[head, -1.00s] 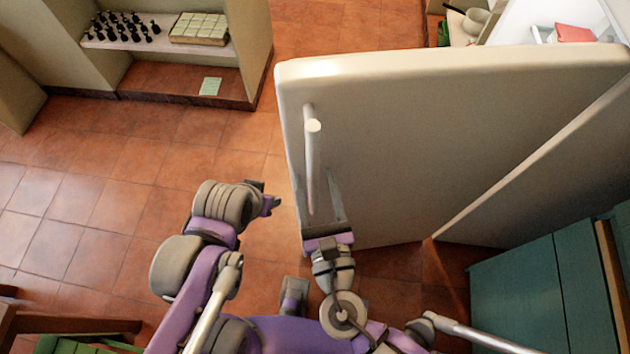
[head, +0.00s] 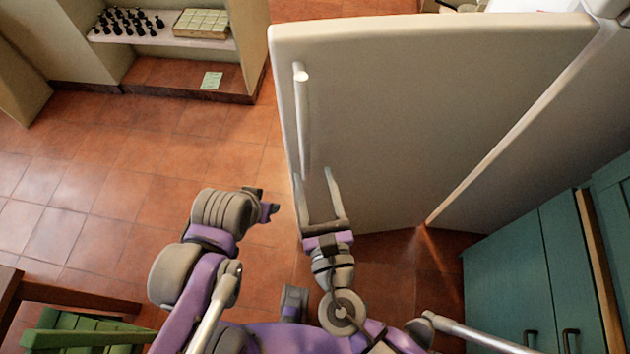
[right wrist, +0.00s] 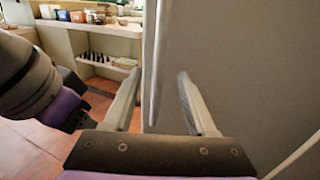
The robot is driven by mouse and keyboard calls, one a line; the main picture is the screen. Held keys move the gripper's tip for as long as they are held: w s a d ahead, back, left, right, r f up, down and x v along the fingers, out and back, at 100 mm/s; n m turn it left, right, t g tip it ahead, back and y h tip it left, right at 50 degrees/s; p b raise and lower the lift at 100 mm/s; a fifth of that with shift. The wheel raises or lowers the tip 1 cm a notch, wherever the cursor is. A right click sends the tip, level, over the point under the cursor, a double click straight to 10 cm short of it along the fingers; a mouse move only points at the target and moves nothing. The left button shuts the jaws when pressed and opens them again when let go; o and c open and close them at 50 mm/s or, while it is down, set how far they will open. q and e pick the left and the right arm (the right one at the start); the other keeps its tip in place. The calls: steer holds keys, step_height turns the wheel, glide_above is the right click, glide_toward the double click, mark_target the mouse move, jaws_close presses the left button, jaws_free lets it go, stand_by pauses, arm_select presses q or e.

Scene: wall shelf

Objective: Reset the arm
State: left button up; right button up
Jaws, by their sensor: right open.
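My right gripper (head: 313,174) is open at the lower end of the light vertical handle (head: 302,115) on the big cream door (head: 430,115). In the right wrist view its two fingers (right wrist: 157,78) are spread with nothing gripped. The handle (right wrist: 151,60) shows between them, with the grey door face to the right. I cannot tell whether either finger touches it. My left gripper (head: 267,203) is at the end of the bent left arm, above the tiled floor and left of the door. Its jaw state is unclear.
Teal cabinets (head: 540,265) stand at the lower right, near my right side. A green chair (head: 85,330) and brown wood are at the lower left. A low shelf (head: 165,35) with chess pieces is at the back left. Tiled floor (head: 110,190) is clear at left.

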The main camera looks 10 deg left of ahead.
arm_select(q)
steer(key=shift+w, duration=0.2)
arm_select(e)
steer(key=shift+w, duration=0.2)
steer(key=shift+s, duration=0.1)
steer(key=w+d+f+m+g+h, duration=0.1)
steer(key=w+d+f+m+h, duration=0.15)
steer(key=d+m, duration=0.4)
steer(key=w+d+f+m+g+h+p, duration=0.1)
steer(key=d+f+m+g+h, duration=0.1)
steer(key=d+m+h, duration=0.4)
steer(key=w+d+f+m+g+h, duration=0.1)
steer(key=w+d+f+m, duration=0.1)
steer(key=d+m, duration=0.4)
arm_select(q)
steer(key=r+p, duration=0.1)
steer(key=r, duration=0.2)
steer(key=shift+w+r+p, duration=0.15)
steer(key=shift+w+p, duration=0.2)
arm_select(e)
steer(key=s+d+f+m+g+y, duration=0.1)
steer(key=s+d+m+g, duration=0.1)
steer(key=m, duration=0.9)
steer(key=s+d+m+g+y, duration=0.1)
steer(key=s+d+m+g, duration=0.2)
steer(key=m, duration=0.8)
steer(key=shift+s+d+f+g, duration=0.35)
steer(key=shift+s+g, duration=0.4)
steer(key=shift+g, duration=0.25)
